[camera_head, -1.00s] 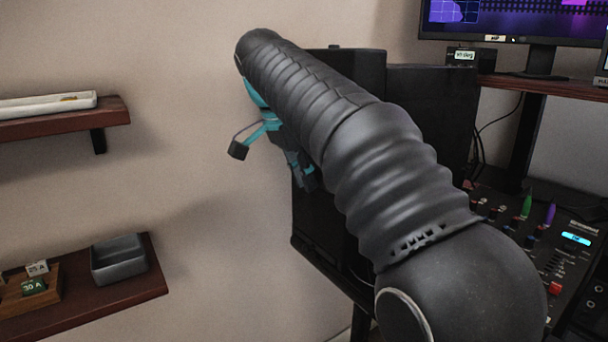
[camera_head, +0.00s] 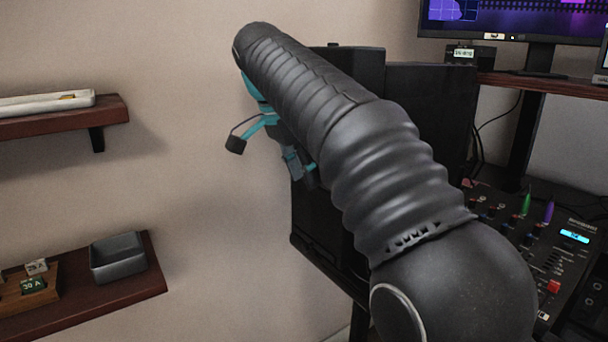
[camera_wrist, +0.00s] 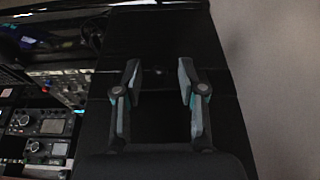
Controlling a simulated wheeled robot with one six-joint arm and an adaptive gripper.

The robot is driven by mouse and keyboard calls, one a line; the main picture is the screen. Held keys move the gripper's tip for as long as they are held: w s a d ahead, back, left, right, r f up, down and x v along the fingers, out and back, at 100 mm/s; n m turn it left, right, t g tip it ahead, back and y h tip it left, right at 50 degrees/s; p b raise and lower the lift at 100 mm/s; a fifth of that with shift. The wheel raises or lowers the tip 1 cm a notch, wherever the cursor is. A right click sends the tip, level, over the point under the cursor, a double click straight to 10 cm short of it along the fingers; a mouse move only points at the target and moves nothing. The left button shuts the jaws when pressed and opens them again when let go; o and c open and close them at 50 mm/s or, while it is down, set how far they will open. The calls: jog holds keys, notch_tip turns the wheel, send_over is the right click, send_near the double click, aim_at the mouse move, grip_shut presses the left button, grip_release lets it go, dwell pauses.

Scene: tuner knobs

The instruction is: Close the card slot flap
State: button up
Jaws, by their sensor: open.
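My gripper (camera_wrist: 158,85) is open and empty in the wrist view, its two fingers spread apart in front of a dark, nearly black surface. In the head view my gripper (camera_head: 302,172) shows only in part under my dark sleeved arm, beside the left edge of a black cabinet (camera_head: 430,110). I cannot make out the card slot flap in either view. The cabinet's front is largely hidden by my arm in the head view and too dark to read in the wrist view.
Two wooden shelves hang at the left; the lower shelf (camera_head: 120,285) bears a grey tray (camera_head: 118,258). A mixer panel (camera_head: 560,260) with knobs stands at the right, below a monitor (camera_head: 500,20). Electronic units (camera_wrist: 45,122) line the wrist view's left side. Bare wall lies left of my gripper.

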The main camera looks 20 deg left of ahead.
jog(key=s+a+r, duration=0.2)
jog(key=s+a, duration=0.6)
jog(key=s, duration=0.1)
jog(key=shift+s+a, duration=0.15)
jog(key=shift+s, duration=0.2)
